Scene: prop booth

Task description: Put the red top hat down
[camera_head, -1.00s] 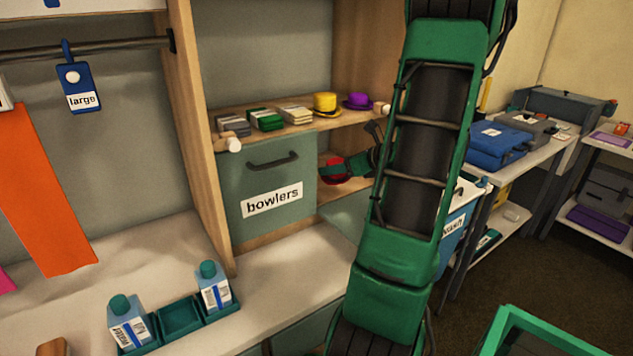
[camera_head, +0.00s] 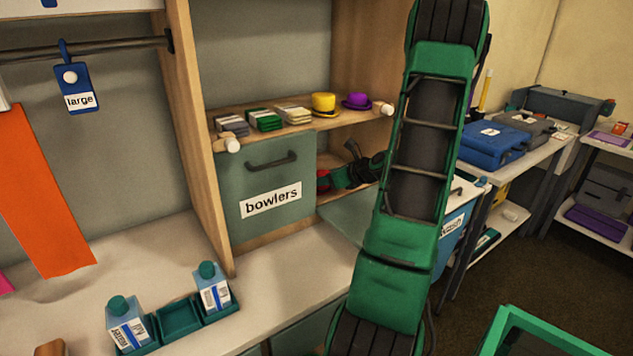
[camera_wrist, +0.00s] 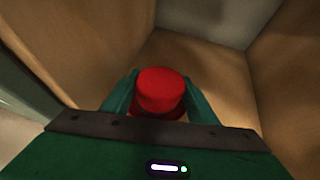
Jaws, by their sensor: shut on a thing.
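The red top hat (camera_head: 322,181) is inside the wooden compartment to the right of the door labelled "bowlers". In the head view only a small red part shows, between the door's edge and my gripper (camera_head: 340,178). In the wrist view the red top hat (camera_wrist: 160,88) is crown towards the camera, between the two green fingers of my gripper (camera_wrist: 160,84), which is shut on it. Its brim is partly hidden by the gripper body. I cannot tell whether the hat touches the compartment floor.
Wooden walls (camera_wrist: 90,45) flank the hat closely. The "bowlers" door (camera_head: 265,185) stands just left of my gripper. Cartons (camera_head: 212,287) stand on the counter below.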

